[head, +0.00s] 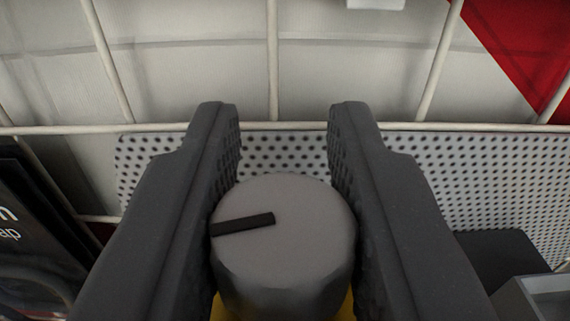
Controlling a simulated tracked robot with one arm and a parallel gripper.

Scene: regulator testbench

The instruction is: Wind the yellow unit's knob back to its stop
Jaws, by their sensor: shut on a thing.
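The knob (300,225) is a grey round cap seen from above, with a black pointer bar on top that runs from near its centre to its left edge, tilted slightly down at the left. My gripper (283,125) has its two dark jaws on either side of the knob and is shut on it. The fingertips reach past the knob towards the back. Only a sliver of the yellow unit (349,306) shows beneath the knob; the rest of it is hidden by the knob and my jaws.
A perforated light panel (480,175) lies behind the knob, with a white wire grid (272,60) beyond it. A black item with white lettering (25,225) is at the left. A grey box-like part (540,297) is at the lower right. A red patch (525,45) shows at the upper right.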

